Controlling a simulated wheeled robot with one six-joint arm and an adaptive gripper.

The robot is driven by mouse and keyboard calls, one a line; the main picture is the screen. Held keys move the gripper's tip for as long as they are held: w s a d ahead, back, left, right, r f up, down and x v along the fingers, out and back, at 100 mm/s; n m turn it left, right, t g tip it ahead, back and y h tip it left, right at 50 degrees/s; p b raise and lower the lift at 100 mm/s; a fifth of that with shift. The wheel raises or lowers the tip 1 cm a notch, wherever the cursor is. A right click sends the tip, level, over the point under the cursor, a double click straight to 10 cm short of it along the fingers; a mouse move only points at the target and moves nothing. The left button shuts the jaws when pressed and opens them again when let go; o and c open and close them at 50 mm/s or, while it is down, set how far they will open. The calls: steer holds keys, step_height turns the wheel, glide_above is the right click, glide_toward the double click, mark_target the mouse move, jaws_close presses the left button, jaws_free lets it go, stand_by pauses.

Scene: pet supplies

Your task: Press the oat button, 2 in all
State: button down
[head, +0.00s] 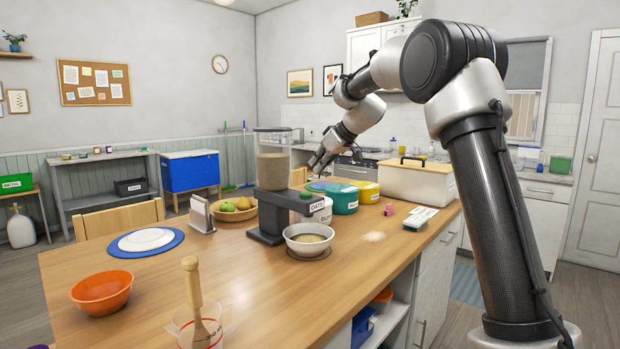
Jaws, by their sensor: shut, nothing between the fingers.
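The oat dispenser (272,172) stands on the wooden counter, with a clear hopper partly filled with pale oats on a dark base. A small label reading OATS (318,206) is on its front arm.
A teal tub (344,204), a yellow tub (368,193) and a cream bin (415,184) stand behind to the right.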

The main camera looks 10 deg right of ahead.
steer(key=shift+v, duration=1.8)
steer(key=s+d+f+m+g+h, duration=0.1)
steer(key=s+d+f+m+g, duration=0.25)
steer(key=s+f, duration=0.4)
steer(key=s+d+f+m+h, duration=0.1)
steer(key=s+d, duration=0.1)
steer(key=s, duration=1.1)
steer(key=s+d+f+m+h, duration=0.1)
steer(key=s+d, duration=0.2)
steer(key=s, duration=1.1)
steer(key=s+d+f+m+h, duration=0.1)
steer(key=s+d+f+h, duration=0.1)
steer(key=s, duration=1.1)
steer(key=shift+s+d+m, duration=0.25)
steer(key=shift+d+m, duration=0.1)
steer(key=shift+d, duration=0.1)
